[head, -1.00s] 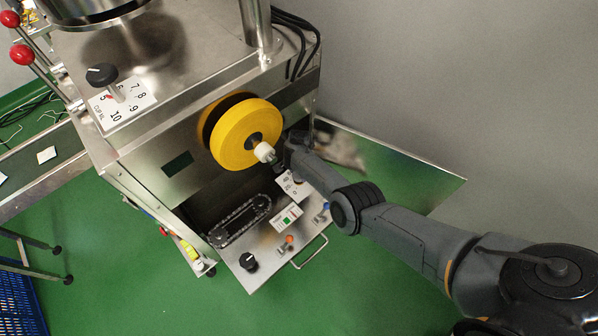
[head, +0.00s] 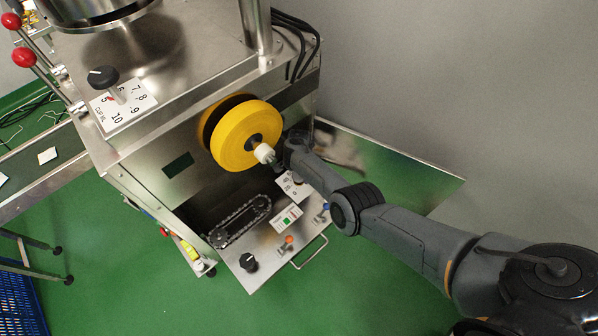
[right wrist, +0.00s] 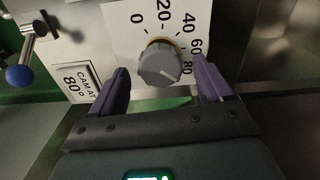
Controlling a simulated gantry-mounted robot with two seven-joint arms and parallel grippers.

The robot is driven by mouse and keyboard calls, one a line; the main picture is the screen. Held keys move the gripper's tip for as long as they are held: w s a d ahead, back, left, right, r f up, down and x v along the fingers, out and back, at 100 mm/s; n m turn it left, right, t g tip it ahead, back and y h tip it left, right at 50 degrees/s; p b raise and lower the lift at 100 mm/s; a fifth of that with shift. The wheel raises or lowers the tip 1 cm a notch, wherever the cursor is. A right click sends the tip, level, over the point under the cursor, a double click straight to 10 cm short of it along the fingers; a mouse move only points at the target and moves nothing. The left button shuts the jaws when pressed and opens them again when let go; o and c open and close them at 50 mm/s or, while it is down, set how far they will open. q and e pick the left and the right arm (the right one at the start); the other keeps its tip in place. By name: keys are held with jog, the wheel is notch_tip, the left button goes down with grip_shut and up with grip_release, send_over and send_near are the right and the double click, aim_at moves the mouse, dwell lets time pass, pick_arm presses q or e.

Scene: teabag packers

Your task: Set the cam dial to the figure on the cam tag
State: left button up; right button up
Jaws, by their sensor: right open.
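The cam dial (right wrist: 158,66) is a grey round knob with an orange-brown ring at its base, on a white scale plate (right wrist: 120,20) marked 0, 20, 40, 60 and 80. I cannot clearly tell which figure it points to. The cam tag (right wrist: 76,83) beside it reads "CAM AT 80°". My right gripper (right wrist: 163,82) is open, with one purple-grey finger on either side of the dial and gaps visible between them. In the head view the scale plate (head: 294,187) shows below my right wrist, and the dial is hidden there. My left gripper is out of view.
A yellow tape reel (head: 232,140) with a white hub stands close to my right wrist. A blue-ended lever (right wrist: 20,75) is left of the cam tag. The front panel carries a black knob (head: 248,263), and a wire handle (head: 311,252) is at its edge.

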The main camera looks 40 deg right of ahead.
notch_tip(320, 180, up, 10)
jog(key=p, duration=0.5)
jog(key=shift+p, duration=0.4)
